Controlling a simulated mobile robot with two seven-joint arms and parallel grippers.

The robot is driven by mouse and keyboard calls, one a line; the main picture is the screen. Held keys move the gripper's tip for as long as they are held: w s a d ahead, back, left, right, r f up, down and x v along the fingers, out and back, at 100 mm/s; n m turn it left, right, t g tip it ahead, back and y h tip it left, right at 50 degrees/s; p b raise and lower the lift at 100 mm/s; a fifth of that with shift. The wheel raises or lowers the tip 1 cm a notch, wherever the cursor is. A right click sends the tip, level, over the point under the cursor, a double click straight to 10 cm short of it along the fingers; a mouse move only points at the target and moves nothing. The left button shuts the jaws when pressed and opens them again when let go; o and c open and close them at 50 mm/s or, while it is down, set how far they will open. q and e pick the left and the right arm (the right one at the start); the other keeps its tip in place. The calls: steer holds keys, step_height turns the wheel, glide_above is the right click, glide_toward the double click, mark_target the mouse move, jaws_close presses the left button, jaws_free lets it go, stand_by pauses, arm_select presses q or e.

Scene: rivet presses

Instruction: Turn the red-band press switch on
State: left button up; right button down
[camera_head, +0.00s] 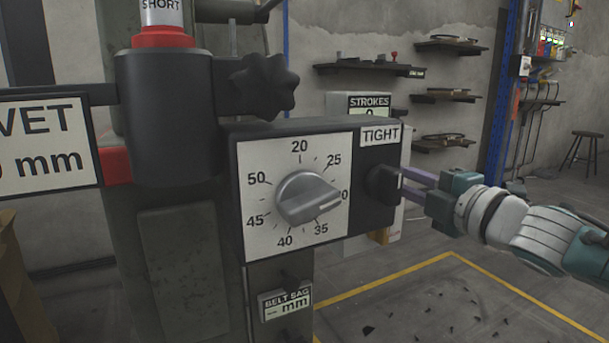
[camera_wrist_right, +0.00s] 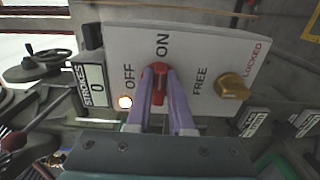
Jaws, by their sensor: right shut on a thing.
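The press (camera_head: 165,38) with a red band on its column stands at the left in the head view. In the right wrist view, a white panel (camera_wrist_right: 202,45) carries a red switch (camera_wrist_right: 157,82) between the marks OFF and ON. My right gripper (camera_wrist_right: 157,92) has its purple fingers shut on this switch. The switch handle lies roughly below the ON mark; the fingers partly cover it, so its exact setting is unclear. In the head view my right gripper (camera_head: 402,186) comes from the right, its tips hidden behind a black knob. My left gripper is not in view.
A dial box (camera_head: 240,190) with a grey knob (camera_head: 308,197) and a TIGHT label stands close in front. The panel has a yellow FREE/LOCKED knob (camera_wrist_right: 232,86), a small glowing lamp (camera_wrist_right: 125,102) and a strokes counter (camera_wrist_right: 94,84) reading 0. Shelves (camera_head: 370,69) hang behind.

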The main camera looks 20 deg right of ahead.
steer(key=c, duration=0.8)
jaws_free()
steer(key=s+p, duration=0.3)
steer(key=s, duration=0.7)
steer(key=shift+d+p, duration=0.4)
